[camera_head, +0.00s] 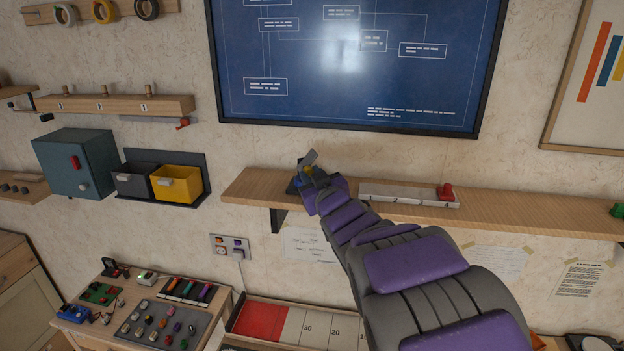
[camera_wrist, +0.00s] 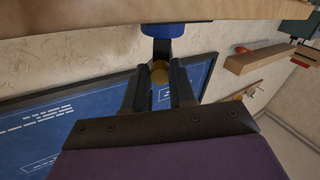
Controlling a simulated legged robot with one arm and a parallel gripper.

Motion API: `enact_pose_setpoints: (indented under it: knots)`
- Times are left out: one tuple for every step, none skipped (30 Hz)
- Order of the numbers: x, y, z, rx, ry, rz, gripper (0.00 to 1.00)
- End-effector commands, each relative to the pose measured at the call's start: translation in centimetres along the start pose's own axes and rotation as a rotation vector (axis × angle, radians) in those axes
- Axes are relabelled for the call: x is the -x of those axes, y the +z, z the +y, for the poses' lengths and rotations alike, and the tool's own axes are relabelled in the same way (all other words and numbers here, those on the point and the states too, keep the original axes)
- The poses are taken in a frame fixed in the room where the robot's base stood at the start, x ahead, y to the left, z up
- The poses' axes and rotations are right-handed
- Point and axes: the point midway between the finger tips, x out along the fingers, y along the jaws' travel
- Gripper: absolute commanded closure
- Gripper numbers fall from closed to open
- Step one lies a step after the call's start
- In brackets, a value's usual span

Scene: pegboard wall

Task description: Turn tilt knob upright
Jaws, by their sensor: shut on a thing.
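The tilt knob is a small yellow round piece (camera_head: 308,170) on a little stand on the wooden wall shelf. It also shows in the wrist view (camera_wrist: 159,73), between my two dark fingers, below a dark stem and a blue base (camera_wrist: 162,30) in that picture. My gripper (camera_head: 310,177) is at the stand, and in the wrist view its fingers (camera_wrist: 160,80) are shut on the knob. A dark grey tilted piece (camera_head: 310,158) rises just above the knob. My gripper hides much of the stand in the head view, so the knob's exact angle is unclear.
The shelf (camera_head: 520,215) runs to the right, with a pale strip (camera_head: 390,193) and a red knob (camera_head: 446,191) on it. A blue board (camera_head: 350,60) hangs above. Grey and yellow bins (camera_head: 177,184) are at left. A table of small parts (camera_head: 150,320) stands below.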

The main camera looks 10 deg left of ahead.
Motion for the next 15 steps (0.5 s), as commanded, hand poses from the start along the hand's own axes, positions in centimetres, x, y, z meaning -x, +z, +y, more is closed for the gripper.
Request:
enact_pose_setpoints:
  knots:
    - [0.01,0.25,0.05,0.046,0.001,-0.004,1.0]
    - [0.01,0.26,0.05,0.075,0.001,-0.004,1.0]
    - [0.0,0.28,0.04,0.114,0.0,-0.004,1.0]
    - [0.0,0.3,0.07,0.142,0.001,-0.005,1.0]
    - [0.01,0.3,0.09,0.171,0.001,-0.005,1.0]
    - [-0.02,0.34,0.06,0.209,0.0,-0.005,1.0]
    - [-0.03,0.35,0.07,0.238,0.0,-0.005,1.0]
    - [-0.03,0.35,0.12,0.266,0.001,-0.005,1.0]
    - [-0.03,0.36,0.1,0.303,0.0,-0.005,1.0]
    - [-0.04,0.37,0.06,0.332,-0.001,-0.006,1.0]
    - [-0.04,0.37,0.1,0.358,0.0,-0.005,1.0]
    - [-0.04,0.37,0.13,0.393,0.0,-0.006,1.0]
    - [-0.05,0.37,0.09,0.42,-0.001,-0.005,1.0]
    - [-0.06,0.37,0.07,0.444,-0.001,-0.005,1.0]
    - [-0.06,0.35,0.11,0.475,-0.001,-0.005,1.0]
